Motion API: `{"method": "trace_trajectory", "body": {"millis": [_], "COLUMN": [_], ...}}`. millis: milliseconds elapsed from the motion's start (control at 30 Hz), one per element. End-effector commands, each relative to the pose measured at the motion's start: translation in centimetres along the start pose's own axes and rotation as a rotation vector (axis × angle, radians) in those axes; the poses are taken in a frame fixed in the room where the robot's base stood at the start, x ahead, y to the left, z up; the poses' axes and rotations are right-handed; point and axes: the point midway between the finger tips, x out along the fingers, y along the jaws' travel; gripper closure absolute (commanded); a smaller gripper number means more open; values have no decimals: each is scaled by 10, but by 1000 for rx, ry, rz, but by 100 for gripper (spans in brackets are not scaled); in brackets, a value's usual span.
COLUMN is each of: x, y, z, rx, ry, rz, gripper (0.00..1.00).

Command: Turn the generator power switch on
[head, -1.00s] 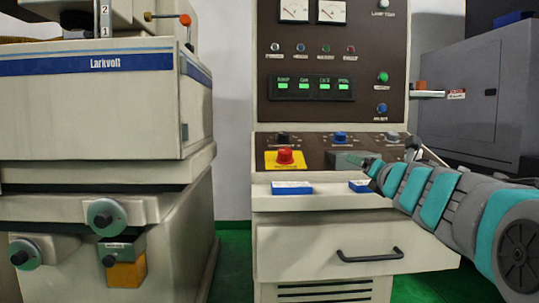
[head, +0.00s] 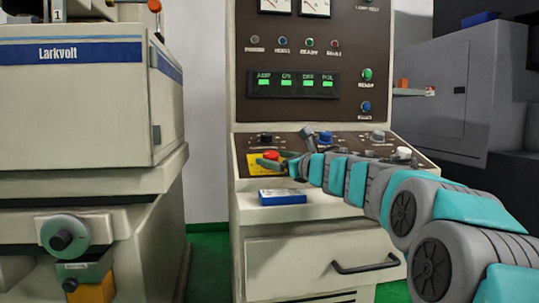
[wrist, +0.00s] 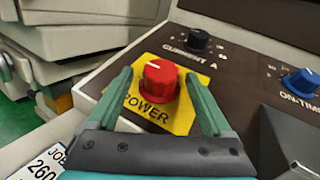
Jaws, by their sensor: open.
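The generator power switch is a red rotary knob (wrist: 160,79) on a yellow plate (wrist: 133,103) marked POWER. The knob also shows in the head view (head: 271,155), at the left of the generator's sloped panel (head: 420,162). My gripper (wrist: 165,90) is open in the wrist view, with one green finger on each side of the knob. Whether the fingers touch it cannot be told. The white line on the knob points toward the upper left in the wrist view. In the head view my gripper (head: 275,163) partly covers the yellow plate.
A black CURRENT knob (wrist: 198,40) and a blue ON-TIME knob (wrist: 301,81) sit beside the switch. A blue and white box (head: 282,197) lies on the ledge below. The Larkvolt machine (head: 75,100) stands at the left. Green displays (head: 308,83) are lit.

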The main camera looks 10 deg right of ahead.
Motion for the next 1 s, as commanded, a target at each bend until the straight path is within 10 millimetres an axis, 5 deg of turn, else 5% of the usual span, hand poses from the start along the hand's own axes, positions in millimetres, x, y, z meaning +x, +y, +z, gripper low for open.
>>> {"method": "trace_trajectory", "body": {"millis": [200,567,1000], "x": [20,24,24], "y": [-1,-1,-1], "z": [3,1,1], "rx": [0,1,1], "ry": [-3,-2,-2], "rz": [-2,-3,-3], "gripper": [16,17,66]}}
